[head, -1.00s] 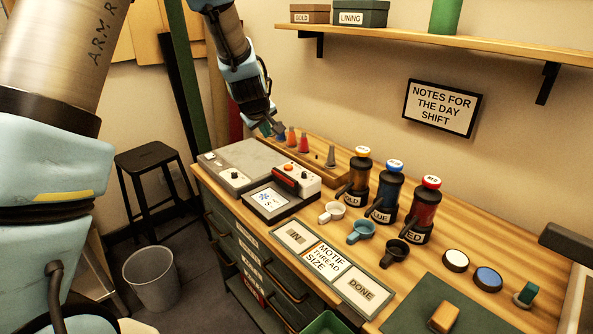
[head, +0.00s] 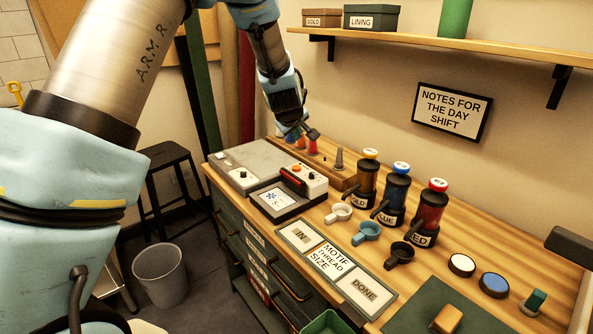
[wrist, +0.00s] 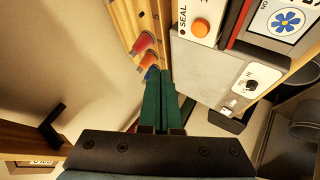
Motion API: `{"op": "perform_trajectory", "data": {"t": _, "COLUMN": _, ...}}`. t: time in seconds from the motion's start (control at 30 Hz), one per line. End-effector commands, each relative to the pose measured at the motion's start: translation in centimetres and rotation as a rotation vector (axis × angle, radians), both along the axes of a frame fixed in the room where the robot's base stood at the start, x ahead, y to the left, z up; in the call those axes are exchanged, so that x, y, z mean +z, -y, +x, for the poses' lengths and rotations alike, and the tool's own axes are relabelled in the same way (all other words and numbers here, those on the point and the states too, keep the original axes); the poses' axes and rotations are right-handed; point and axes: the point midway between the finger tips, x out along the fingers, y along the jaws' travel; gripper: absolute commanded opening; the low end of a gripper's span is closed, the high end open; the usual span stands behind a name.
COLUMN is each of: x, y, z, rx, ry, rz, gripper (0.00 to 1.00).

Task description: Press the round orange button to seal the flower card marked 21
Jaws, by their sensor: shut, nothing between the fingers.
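The round orange button (wrist: 201,28) sits on a white panel beside the word SEAL in the wrist view. In the head view it is a small orange dot (head: 297,168) on the press. A card with a blue flower (wrist: 285,20) lies in the press's dark frame, and also shows in the head view (head: 271,196). Its number is not readable. My gripper (wrist: 162,74) is shut and empty, its green fingers together. In the head view my gripper (head: 305,134) hangs behind the press, apart from the button and above the cones.
Several coloured cones (wrist: 145,45) stand close by my fingertips on a wooden rack (head: 343,181). A grey plate with a black knob (wrist: 252,85) adjoins the press. Three thread dispensers (head: 395,199) and small cups stand to the right. A shelf (head: 450,47) is above.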

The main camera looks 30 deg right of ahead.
Motion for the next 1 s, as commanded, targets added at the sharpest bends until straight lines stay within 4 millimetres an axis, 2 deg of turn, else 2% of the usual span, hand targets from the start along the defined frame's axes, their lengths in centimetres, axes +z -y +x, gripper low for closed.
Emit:
{"op": "perform_trajectory", "data": {"t": 0.03, "x": -1.1, "y": 0.0, "z": 0.0, "rx": 0.000, "ry": -0.001, "rz": 0.001, "gripper": 0.00}}
{"op": "perform_trajectory", "data": {"t": 0.3, "x": -4.9, "y": -0.1, "z": 0.0, "rx": 0.001, "ry": 0.000, "rz": 0.001, "gripper": 0.00}}
{"op": "perform_trajectory", "data": {"t": 0.5, "x": -7.1, "y": 0.0, "z": 0.0, "rx": 0.000, "ry": -0.001, "rz": 0.001, "gripper": 0.00}}
{"op": "perform_trajectory", "data": {"t": 1.0, "x": -7.5, "y": 0.0, "z": 0.0, "rx": 0.001, "ry": 0.000, "rz": 0.001, "gripper": 0.00}}
